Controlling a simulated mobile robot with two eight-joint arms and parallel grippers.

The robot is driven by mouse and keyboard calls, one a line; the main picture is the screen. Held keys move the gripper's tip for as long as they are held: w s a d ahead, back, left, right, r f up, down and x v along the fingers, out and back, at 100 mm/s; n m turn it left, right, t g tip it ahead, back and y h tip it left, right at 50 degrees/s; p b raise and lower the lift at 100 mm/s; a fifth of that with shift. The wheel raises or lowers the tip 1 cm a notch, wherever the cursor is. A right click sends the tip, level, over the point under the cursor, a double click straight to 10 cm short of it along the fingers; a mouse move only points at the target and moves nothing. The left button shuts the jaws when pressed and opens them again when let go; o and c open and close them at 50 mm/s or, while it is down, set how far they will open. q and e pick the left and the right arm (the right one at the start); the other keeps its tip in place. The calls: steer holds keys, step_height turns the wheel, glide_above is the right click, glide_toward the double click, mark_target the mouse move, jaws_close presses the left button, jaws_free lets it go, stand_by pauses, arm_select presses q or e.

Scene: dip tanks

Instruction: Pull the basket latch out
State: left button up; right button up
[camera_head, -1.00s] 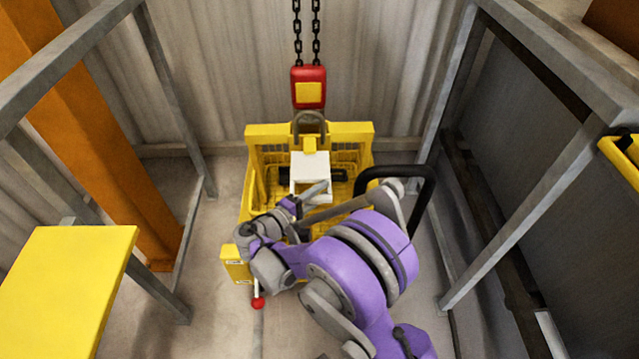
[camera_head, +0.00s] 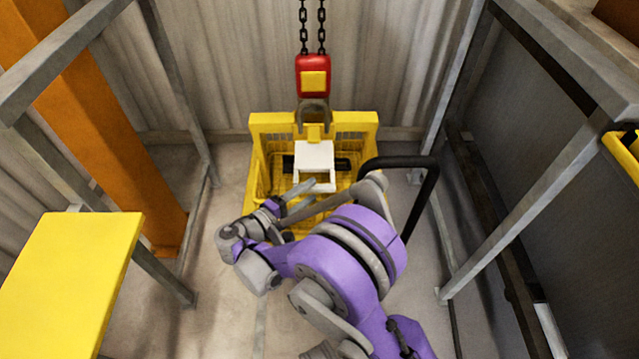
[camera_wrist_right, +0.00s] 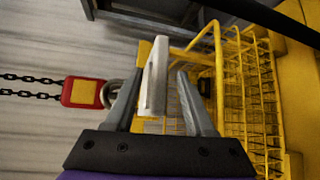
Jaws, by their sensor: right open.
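The yellow basket (camera_head: 257,165) stands on the floor in front of me, with a white bracket-like piece (camera_head: 314,155) at its top middle. No part is clearly identifiable as the latch. In the right wrist view a pale upright plate (camera_wrist_right: 155,78) appears between the fingers of my right gripper (camera_wrist_right: 158,92). The fingers are apart, and a gap shows on both sides of the plate. In the head view this gripper (camera_head: 303,190) is over the basket's near part, just below the white piece. My arm hides the basket's near side. My left gripper is out of view.
A red and yellow hook block (camera_head: 313,77) hangs on chains, its hook at the basket's top. A black tube frame (camera_head: 425,195) stands right of the basket. Grey posts flank both sides. A yellow panel (camera_head: 70,275) is at lower left. Floor on the left is clear.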

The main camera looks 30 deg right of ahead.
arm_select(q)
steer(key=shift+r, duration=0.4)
arm_select(e)
steer(key=v, duration=0.5)
steer(key=s+d+g+y, duration=0.1)
steer(key=s+d+y, duration=0.3)
steer(key=s+y, duration=0.4)
steer(key=s+a+f+m+t+y, duration=0.1)
steer(key=s+a+m+y, duration=0.2)
steer(key=s, duration=0.4)
steer(key=s+a+f+m+t+y, duration=0.1)
steer(key=s+a+y, duration=0.35)
steer(key=s, duration=0.25)
arm_select(q)
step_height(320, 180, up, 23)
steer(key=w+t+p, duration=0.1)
steer(key=p, duration=2)
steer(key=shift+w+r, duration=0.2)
arm_select(e)
step_height(320, 180, up, 23)
steer(key=w, duration=0.1)
steer(key=shift+w+t, duration=0.3)
steer(key=shift+t, duration=0.1)
